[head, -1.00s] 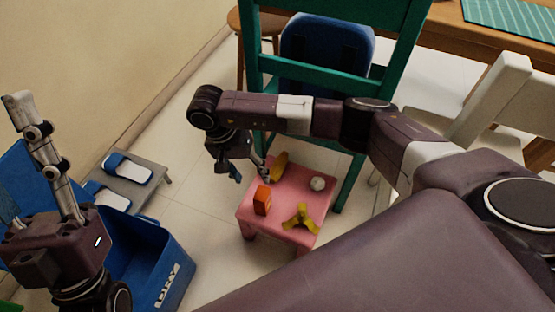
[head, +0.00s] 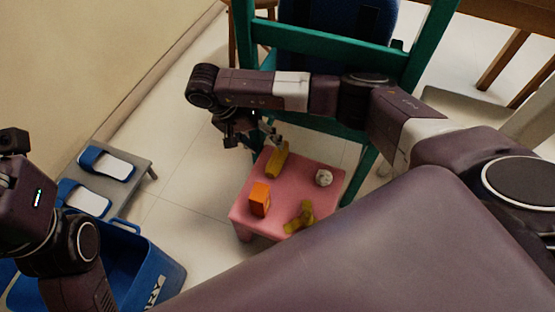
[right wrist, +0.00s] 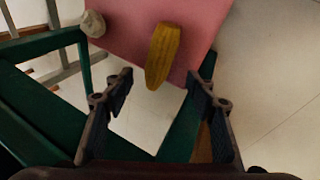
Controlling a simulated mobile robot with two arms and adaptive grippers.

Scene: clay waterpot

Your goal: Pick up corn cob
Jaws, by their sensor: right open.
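The yellow corn cob (head: 277,161) lies near the back left edge of the small pink table (head: 298,182). In the right wrist view the corn cob (right wrist: 163,55) sticks out a little past the table's edge, ahead of my fingers and roughly between their lines. My right gripper (head: 262,136) is open and empty, close to the cob's far end in the head view; it also shows in the right wrist view (right wrist: 158,88) with its two fingers apart. My left gripper is not in the head view; only part of my left arm shows at the left edge.
On the pink table are an orange box (head: 259,199), a yellow-brown branched object (head: 300,217) and a whitish round object (head: 323,177). A green chair (head: 330,67) stands close behind. A blue bin (head: 150,262) and a grey rack with slippers (head: 137,176) are at left.

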